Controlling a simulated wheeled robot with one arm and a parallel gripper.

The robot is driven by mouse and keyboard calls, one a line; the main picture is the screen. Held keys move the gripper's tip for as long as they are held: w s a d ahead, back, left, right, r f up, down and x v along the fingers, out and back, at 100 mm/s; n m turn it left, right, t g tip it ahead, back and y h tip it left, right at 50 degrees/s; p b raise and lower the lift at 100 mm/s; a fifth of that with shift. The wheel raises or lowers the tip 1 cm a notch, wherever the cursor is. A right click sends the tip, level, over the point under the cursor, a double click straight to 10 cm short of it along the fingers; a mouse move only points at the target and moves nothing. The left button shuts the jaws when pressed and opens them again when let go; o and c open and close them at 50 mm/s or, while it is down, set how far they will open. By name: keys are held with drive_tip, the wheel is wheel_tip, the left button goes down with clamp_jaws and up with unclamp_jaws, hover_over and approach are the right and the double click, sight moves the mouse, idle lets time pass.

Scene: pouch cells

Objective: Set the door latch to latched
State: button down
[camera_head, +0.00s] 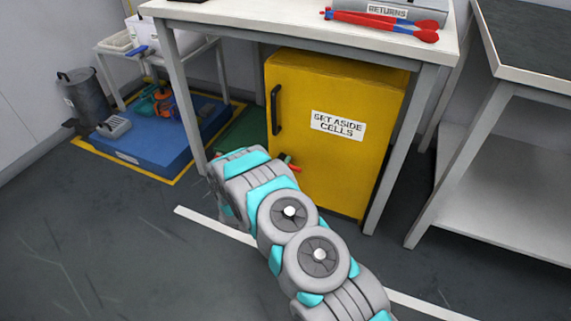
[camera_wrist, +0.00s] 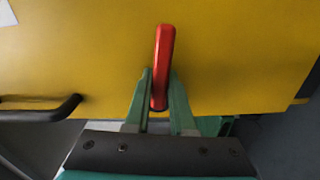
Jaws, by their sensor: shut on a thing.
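The yellow cabinet (camera_head: 345,175) labelled "SET ASIDE CELLS" stands under the white table, with its door closed as far as I can see. The door latch (camera_wrist: 163,55) is a red lever on the yellow door, pointing up in the wrist view. My gripper (camera_wrist: 160,80) has its two green fingers on either side of the lever's near end and is shut on it. In the head view only a small red part of the latch (camera_head: 295,168) shows past my arm. My arm hides most of the gripper there.
A black door handle (camera_head: 276,109) is on the cabinet's left side; it also shows at the left of the wrist view (camera_wrist: 45,112). White table legs (camera_head: 185,105) flank the cabinet. A blue platform (camera_head: 150,135) is at the left. Open floor lies in front.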

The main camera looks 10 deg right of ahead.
drive_tip(key=shift+w+r+n, duration=0.1)
drive_tip(key=shift+r+n, duration=0.05)
drive_tip(key=shift+n, duration=0.25)
drive_tip(key=shift+a, duration=0.1)
drive_tip(key=c, duration=0.8)
unclamp_jaws()
drive_tip(key=shift+o, duration=0.2)
drive_tip(key=v, duration=0.7)
drive_tip(key=shift+s, duration=0.4)
drive_tip(key=shift+a, duration=0.2)
